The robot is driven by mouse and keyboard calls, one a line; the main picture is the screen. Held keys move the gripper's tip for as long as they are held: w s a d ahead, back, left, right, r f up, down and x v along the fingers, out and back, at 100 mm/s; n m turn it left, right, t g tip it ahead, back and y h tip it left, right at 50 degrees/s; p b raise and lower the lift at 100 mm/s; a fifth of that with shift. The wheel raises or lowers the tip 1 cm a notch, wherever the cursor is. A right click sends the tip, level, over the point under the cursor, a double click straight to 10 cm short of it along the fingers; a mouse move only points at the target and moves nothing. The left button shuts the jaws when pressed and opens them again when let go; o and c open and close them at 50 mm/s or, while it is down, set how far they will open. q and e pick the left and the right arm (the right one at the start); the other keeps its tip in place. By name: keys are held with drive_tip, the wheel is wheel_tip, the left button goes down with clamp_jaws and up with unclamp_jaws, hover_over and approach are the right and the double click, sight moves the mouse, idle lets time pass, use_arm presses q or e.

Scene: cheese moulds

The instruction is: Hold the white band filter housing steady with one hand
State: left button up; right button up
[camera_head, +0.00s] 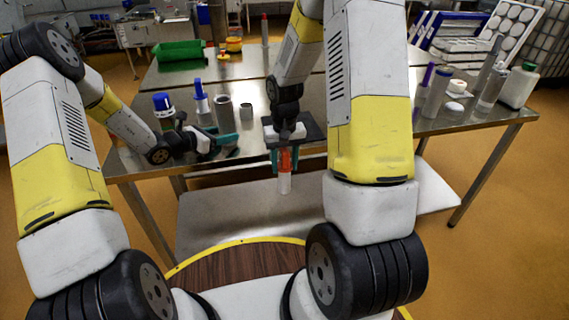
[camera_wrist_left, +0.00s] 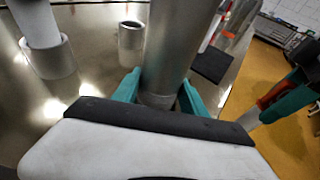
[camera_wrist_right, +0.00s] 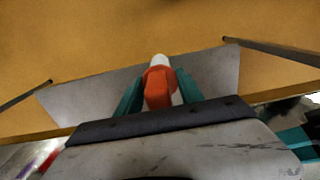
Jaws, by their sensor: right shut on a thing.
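A tall grey cylinder (camera_head: 224,112) stands upright on the table; I take it for the filter housing, but a white band is not clear on it. In the left wrist view the cylinder (camera_wrist_left: 180,45) rises between my left fingers, with a paler ring near its base. My left gripper (camera_head: 230,143) is open around its lower part; contact cannot be told. My right gripper (camera_head: 285,155) is shut on an orange and white tube (camera_wrist_right: 158,90), held pointing down in front of the table's near edge.
A short grey cup (camera_head: 246,112) stands just right of the cylinder. A blue-topped white tube (camera_head: 200,95) and a blue-capped bottle (camera_head: 163,107) stand to its left. A green bin (camera_head: 180,50) lies behind. Several tubes and a green-capped bottle (camera_head: 518,87) stand at the right.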

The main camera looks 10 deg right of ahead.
drive_tip(key=w+d+r+m, duration=0.4)
drive_tip(key=d+r+m, duration=0.2)
drive_tip(key=d+r, duration=0.25)
drive_tip(key=w+a+r+n, duration=0.3)
drive_tip(key=w+a+r, duration=0.2)
drive_tip(key=w+r, duration=0.35)
drive_tip(key=w+a+r+n, duration=0.2)
drive_tip(key=a+r+n, duration=0.2)
drive_tip(key=a+r, duration=0.4)
drive_tip(key=w+a+r+n, duration=0.3)
drive_tip(key=a+r+n, duration=0.2)
drive_tip(key=a+r, duration=0.3)
drive_tip(key=shift+w+a+r, duration=0.15)
drive_tip(key=shift+w+a, duration=0.1)
drive_tip(key=shift+a, duration=1.25)
drive_tip(key=shift+f, duration=2.9)
wheel_tip(320, 180, down, 8)
